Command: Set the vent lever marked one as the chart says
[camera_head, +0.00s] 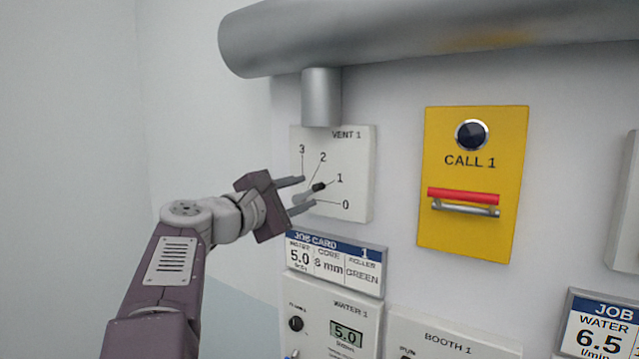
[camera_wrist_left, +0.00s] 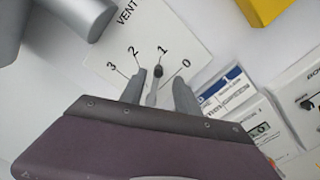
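The VENT 1 panel (camera_head: 352,150) is a white plate on the wall with marks 3, 2, 1 and 0. It also shows in the left wrist view (camera_wrist_left: 165,28). Its lever has a black knob (camera_head: 319,187), which points at mark 1; the knob also shows in the left wrist view (camera_wrist_left: 158,71). My left gripper (camera_head: 304,194) is open at the panel, with one finger on each side of the lever. In the left wrist view the fingers (camera_wrist_left: 159,82) stand apart from the knob. My right gripper is out of view.
Below hangs a job card (camera_head: 335,265) reading 5.0, 8 mm, GREEN. Under it is the WATER 1 panel (camera_head: 350,310), showing 5.0. A yellow CALL 1 panel (camera_head: 440,225) with a red-topped handle is to the right. A large grey pipe (camera_head: 400,40) runs above.

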